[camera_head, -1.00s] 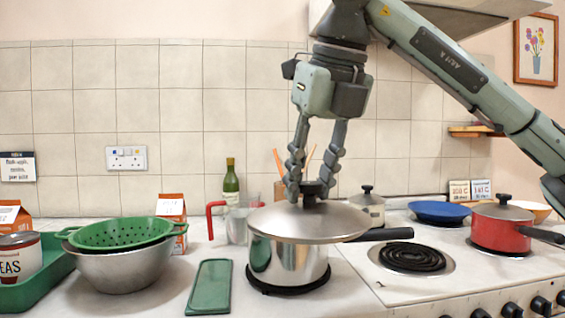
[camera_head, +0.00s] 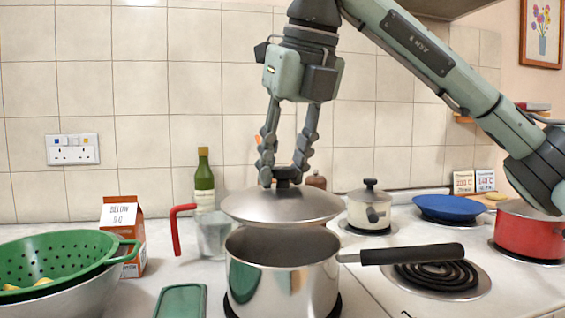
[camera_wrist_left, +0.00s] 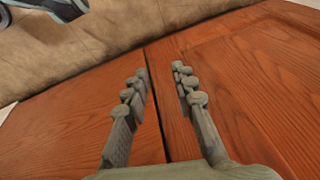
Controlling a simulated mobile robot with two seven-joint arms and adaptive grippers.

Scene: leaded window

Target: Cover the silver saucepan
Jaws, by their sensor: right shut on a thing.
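The silver saucepan (camera_head: 290,288) stands at the front middle in the head view, its black handle (camera_head: 412,254) pointing right. Its dark inside shows below the lid. A silver lid (camera_head: 282,207) with a dark knob hangs just above the pan, apart from the front rim and slightly towards the back. My right gripper (camera_head: 282,172) is shut on the lid's knob. In the left wrist view my left gripper (camera_wrist_left: 160,85) has its fingers apart with nothing between them, in front of red-brown wooden doors (camera_wrist_left: 240,70).
A black coil burner (camera_head: 440,276) lies right of the pan, under its handle. A glass jug (camera_head: 213,235), a green colander (camera_head: 55,258) and a green board (camera_head: 181,301) are left.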

